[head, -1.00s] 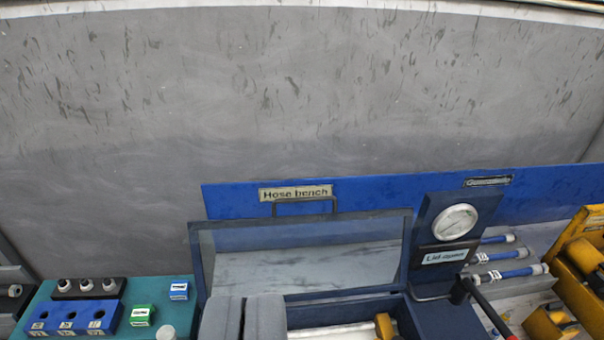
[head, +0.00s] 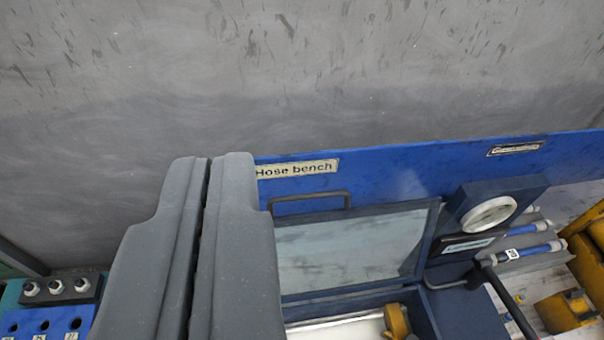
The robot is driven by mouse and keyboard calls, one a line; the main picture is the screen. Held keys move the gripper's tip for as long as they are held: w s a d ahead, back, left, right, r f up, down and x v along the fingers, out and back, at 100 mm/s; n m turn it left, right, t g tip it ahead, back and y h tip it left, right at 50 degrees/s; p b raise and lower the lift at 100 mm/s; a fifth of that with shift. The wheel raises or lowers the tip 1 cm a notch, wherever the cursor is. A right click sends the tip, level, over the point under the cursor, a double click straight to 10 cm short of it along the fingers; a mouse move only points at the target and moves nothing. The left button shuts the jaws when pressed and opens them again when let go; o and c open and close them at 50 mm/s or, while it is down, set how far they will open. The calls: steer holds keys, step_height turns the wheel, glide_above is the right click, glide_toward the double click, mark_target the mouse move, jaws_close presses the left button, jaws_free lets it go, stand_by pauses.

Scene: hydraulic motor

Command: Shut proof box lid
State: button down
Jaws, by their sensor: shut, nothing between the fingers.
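The proof box (head: 465,318) stands at the lower middle right in the head view. Its lid (head: 350,249), a blue frame with a clear pane and a dark handle (head: 311,198) on its top edge, stands raised at the back. My gripper (head: 209,165) is shut and empty, with its grey fingers together. It is left of the lid in the picture and hides the lid's left side. I cannot see the fingers touching the lid. A yellow part (head: 396,321) shows inside the box.
A round gauge (head: 489,214) and a black lever (head: 510,300) are at the box's right. Blue hoses (head: 530,252) and yellow equipment (head: 590,245) lie farther right. A blue block with holes (head: 45,325) is at lower left. A blue back panel (head: 400,165) runs behind.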

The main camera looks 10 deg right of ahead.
steer(key=w+d+f+g+p, duration=0.1)
steer(key=w+f+g+p, duration=0.3)
steer(key=w, duration=0.6)
steer(key=w+d+r+g+p, duration=0.15)
steer(key=w+p, duration=0.35)
steer(key=w, duration=0.5)
steer(key=w+d+f+g+p, duration=0.35)
steer(key=w+f+p, duration=0.25)
steer(key=w+f, duration=0.25)
step_height(320, 180, down, 22)
steer(key=s+d+g+p, duration=0.1)
steer(key=g, duration=0.3)
steer(key=shift+s+d+r+g, duration=0.15)
steer(key=shift+d+r+g, duration=0.05)
steer(key=shift+d+g, duration=0.2)
steer(key=shift+s, duration=0.2)
stand_by(0.3)
